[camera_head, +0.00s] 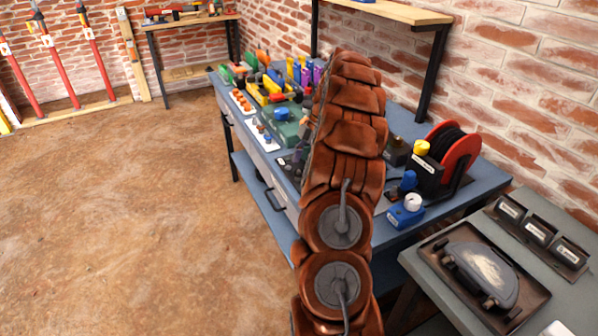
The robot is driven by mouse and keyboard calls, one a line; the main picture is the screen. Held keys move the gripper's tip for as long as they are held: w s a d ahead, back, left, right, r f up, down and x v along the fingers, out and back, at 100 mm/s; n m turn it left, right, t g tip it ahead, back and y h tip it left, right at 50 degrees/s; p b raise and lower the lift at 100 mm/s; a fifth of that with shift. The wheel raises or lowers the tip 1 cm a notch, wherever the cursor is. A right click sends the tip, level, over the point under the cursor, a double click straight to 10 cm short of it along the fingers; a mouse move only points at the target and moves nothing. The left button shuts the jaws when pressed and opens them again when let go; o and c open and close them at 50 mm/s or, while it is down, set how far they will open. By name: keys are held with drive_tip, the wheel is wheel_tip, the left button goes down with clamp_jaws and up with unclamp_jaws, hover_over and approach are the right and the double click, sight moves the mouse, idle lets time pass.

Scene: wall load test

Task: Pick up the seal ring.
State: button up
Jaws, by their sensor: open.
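My brown, plated arm runs up the middle of the head view and covers part of the blue workbench (478,186). My gripper is hidden beyond the arm, so its fingers do not show. I cannot make out the seal ring for sure. Small orange pieces (242,101) lie on a white card at the bench's far left edge, too small to tell their shape. Another white card (262,135) with small dark and blue pieces lies nearer along the same edge.
A red cable reel (461,150) and a small blue box with a white knob (406,210) stand right of my arm. A grey table (450,290) with a dark tray is at the lower right. A brick wall backs the bench. The brown floor (120,220) at left is clear.

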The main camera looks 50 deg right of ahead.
drive_tip(key=shift+a+f, duration=0.25)
drive_tip(key=shift+f, duration=0.3)
drive_tip(key=shift+c, duration=0.4)
drive_tip(key=c, duration=0.7)
drive_tip(key=shift+r, duration=0.15)
